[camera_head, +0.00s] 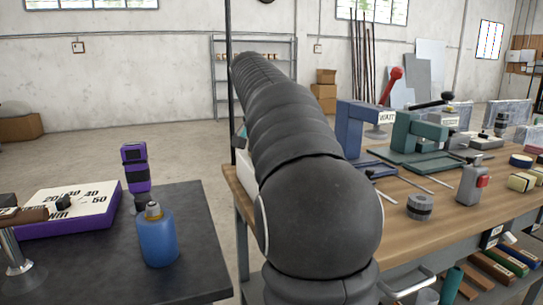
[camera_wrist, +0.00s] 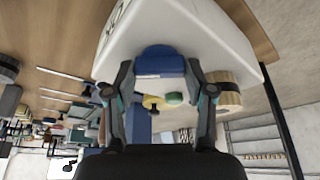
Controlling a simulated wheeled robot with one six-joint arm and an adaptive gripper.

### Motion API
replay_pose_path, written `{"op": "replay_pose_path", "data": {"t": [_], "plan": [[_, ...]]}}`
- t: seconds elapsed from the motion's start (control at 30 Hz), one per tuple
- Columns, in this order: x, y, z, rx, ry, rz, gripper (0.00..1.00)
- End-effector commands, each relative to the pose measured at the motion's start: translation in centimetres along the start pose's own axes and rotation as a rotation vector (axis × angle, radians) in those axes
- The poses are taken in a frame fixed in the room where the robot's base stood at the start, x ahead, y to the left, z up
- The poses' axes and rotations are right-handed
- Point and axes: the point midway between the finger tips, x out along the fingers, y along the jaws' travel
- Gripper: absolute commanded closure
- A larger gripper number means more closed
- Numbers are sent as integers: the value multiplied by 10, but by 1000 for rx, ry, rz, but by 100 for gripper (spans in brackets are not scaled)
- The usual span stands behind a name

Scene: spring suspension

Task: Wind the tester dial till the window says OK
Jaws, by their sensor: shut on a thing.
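In the wrist view, my gripper (camera_wrist: 160,82) is shut on a blue knob-like part (camera_wrist: 160,62), with one finger on each side. The blue part sits against a white box (camera_wrist: 205,30); I cannot tell for sure that it is the tester dial. In the head view, my arm hides the gripper and most of what is around it. An edge of a white box (camera_head: 246,168) shows behind the arm at the wooden bench's left end. A small sign on the blue press-like stand (camera_head: 349,130) reads WAIT. No window saying OK is visible.
The wooden bench (camera_head: 440,218) carries a green vise-like tool (camera_head: 415,140), a grey cylinder (camera_head: 420,207) and a grey bottle (camera_head: 472,185). On the dark table at left stand a purple gauge (camera_head: 75,215) with numbers and a blue bottle (camera_head: 158,238). Floor shows between the tables.

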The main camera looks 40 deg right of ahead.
Motion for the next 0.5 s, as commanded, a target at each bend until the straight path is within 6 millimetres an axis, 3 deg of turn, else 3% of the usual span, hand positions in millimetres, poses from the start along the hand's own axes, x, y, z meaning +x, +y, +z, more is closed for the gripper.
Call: {"op": "replay_pose_path", "data": {"t": [0.5], "plan": [[1,-2,0,227,-2,94,81]]}}
